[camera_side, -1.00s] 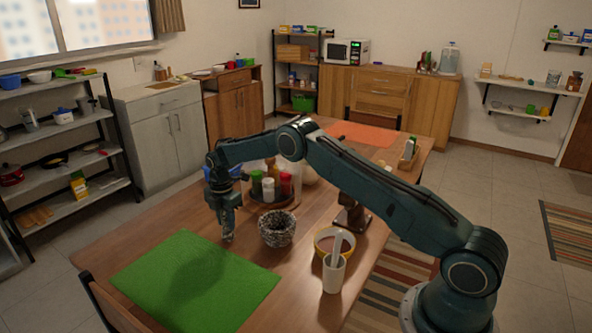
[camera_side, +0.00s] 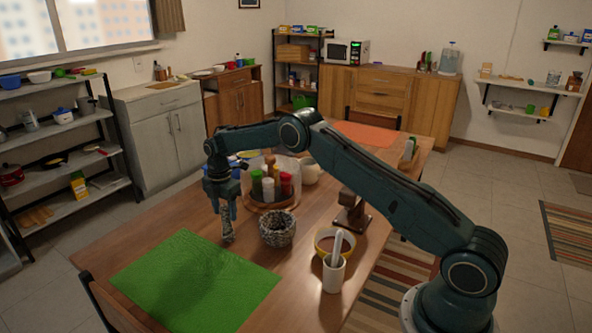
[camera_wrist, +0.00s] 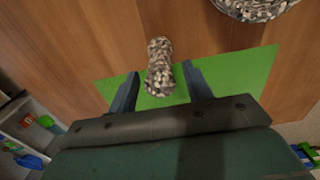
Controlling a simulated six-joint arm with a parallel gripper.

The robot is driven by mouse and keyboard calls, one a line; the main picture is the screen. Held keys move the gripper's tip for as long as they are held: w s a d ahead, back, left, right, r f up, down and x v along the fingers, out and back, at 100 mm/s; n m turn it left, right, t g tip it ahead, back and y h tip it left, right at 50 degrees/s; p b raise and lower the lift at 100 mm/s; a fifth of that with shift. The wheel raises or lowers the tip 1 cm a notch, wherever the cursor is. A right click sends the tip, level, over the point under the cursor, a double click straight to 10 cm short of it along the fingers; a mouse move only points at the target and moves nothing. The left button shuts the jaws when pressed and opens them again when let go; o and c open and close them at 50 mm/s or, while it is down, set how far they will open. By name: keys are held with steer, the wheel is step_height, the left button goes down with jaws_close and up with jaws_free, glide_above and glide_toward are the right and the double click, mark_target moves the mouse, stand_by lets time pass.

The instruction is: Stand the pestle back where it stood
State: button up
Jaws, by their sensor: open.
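The pestle (camera_side: 228,229), speckled grey and white, stands upright on the wooden table, just left of the stone mortar (camera_side: 277,232) and beyond the green mat. In the wrist view the pestle (camera_wrist: 160,68) shows between and ahead of my fingertips, and part of the mortar (camera_wrist: 255,8) shows at the top right. My gripper (camera_side: 226,207) is over the pestle, pointing down; in the wrist view my gripper (camera_wrist: 160,78) has its fingers apart on either side of the pestle, with gaps visible.
The green mat (camera_side: 195,285) lies in front. A round spice rack (camera_side: 272,205) with several bottles stands behind the mortar. A yellow bowl (camera_side: 323,238) and a white cup (camera_side: 333,275) with a utensil stand to the right.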

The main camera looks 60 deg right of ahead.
step_height(320, 180, up, 8)
steer(key=shift+r, duration=0.1)
stand_by(0.4)
stand_by(0.4)
steer(key=shift+s+a+r, duration=0.1)
steer(key=shift+r, duration=0.4)
steer(key=s+a+r+m+t, duration=0.1)
steer(key=s+a+r+m, duration=0.3)
steer(key=s+r, duration=0.65)
steer(key=s+a+r+m+t, duration=0.2)
steer(key=s+r+m, duration=0.3)
steer(key=s+r, duration=0.5)
steer(key=s+a+f+m+t, duration=0.1)
steer(key=s+m, duration=0.3)
steer(key=s, duration=0.8)
steer(key=s+a+f+m+t, duration=0.1)
steer(key=s+m, duration=0.4)
steer(key=s, duration=0.7)
steer(key=shift+s+a+f+t, duration=0.15)
steer(key=shift+s+a+t, duration=0.15)
steer(key=shift+a, duration=0.35)
